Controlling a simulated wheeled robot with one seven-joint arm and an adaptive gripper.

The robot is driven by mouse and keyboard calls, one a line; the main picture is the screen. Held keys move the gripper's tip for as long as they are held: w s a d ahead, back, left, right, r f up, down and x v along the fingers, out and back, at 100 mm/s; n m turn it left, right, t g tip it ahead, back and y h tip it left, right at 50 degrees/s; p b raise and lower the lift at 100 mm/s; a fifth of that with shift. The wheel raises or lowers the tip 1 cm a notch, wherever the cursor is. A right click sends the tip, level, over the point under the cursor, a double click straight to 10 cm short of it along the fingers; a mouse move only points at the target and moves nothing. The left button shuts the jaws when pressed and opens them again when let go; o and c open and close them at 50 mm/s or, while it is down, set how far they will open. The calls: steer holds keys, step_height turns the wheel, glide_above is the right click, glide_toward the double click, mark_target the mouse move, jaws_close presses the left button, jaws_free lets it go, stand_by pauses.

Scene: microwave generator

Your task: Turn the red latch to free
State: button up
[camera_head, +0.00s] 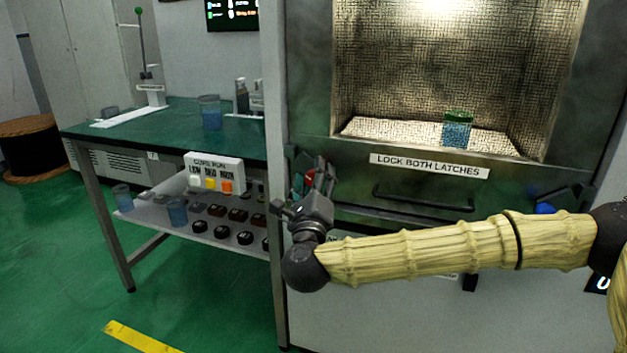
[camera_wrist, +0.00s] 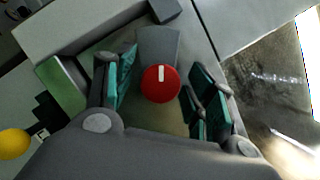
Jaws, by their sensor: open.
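The red latch (camera_wrist: 160,84) is a round red knob with a white line, on a grey mount in the wrist view. The line points toward the top of that picture. My gripper (camera_wrist: 160,92) is open, with one teal-padded finger on each side of the knob. Gaps show between the pads and the knob, and I cannot tell the depth between them. In the head view the red latch (camera_head: 308,176) shows only as a small red patch at the left of the machine front, mostly hidden by my gripper (camera_head: 309,188).
A blue latch knob (camera_head: 545,208) sits at the machine's right. A handle bar (camera_head: 424,199) runs below the "LOCK BOTH LATCHES" label (camera_head: 429,166). A container of blue bits (camera_head: 457,129) stands inside the chamber. A green-topped bench (camera_head: 180,133) with a button box (camera_head: 214,174) stands left.

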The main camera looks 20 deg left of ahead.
steer(key=c, duration=1)
